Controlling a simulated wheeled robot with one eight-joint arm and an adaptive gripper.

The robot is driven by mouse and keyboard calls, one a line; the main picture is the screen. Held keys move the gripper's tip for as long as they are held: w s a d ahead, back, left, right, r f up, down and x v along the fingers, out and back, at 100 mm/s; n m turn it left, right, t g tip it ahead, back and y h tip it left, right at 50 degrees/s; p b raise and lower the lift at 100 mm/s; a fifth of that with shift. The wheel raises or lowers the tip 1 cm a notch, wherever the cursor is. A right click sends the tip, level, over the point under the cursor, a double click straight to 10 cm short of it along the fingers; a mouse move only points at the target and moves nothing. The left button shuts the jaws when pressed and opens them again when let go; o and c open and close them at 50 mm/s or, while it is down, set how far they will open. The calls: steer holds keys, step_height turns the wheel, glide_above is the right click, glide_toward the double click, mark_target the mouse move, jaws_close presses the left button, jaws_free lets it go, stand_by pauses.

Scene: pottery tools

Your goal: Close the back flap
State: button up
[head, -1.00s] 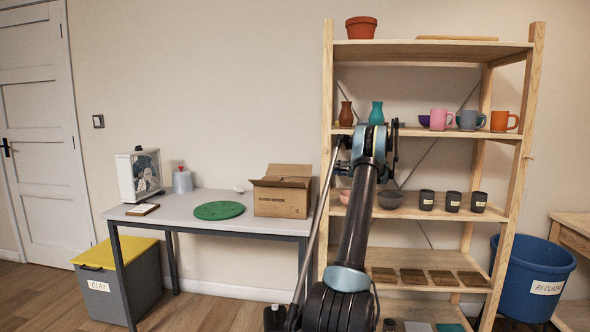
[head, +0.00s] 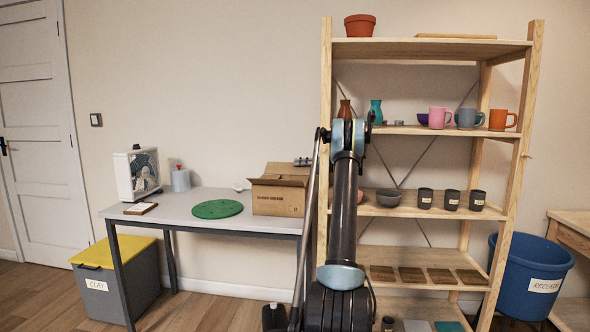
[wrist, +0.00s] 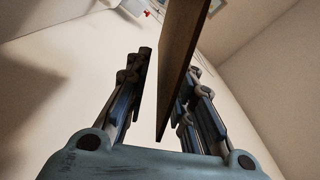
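The cardboard box (head: 278,200) stands at the right end of the grey table. Its back flap (head: 288,168) stands up along the rear edge, and another flap sticks out at the left. My gripper (head: 303,161) is at the upper right corner of the back flap, partly hidden by my arm. In the wrist view my gripper (wrist: 167,68) is open, with a brown cardboard panel (wrist: 182,62), apparently the back flap, between its fingers. The panel lies closer to the right finger, with a clear gap to the left one. Contact with the right finger cannot be told.
The grey table (head: 170,209) also bears a green disc (head: 217,209), a fan-like white unit (head: 137,175) and a clipboard (head: 141,208). The wooden shelf (head: 326,120) with pots and mugs stands close on the right, behind my arm.

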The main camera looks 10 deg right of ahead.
mark_target(288, 168)
steer(key=shift+x, duration=1.2)
steer(key=shift+c, duration=0.4)
jaws_close()
steer(key=shift+a, duration=0.15)
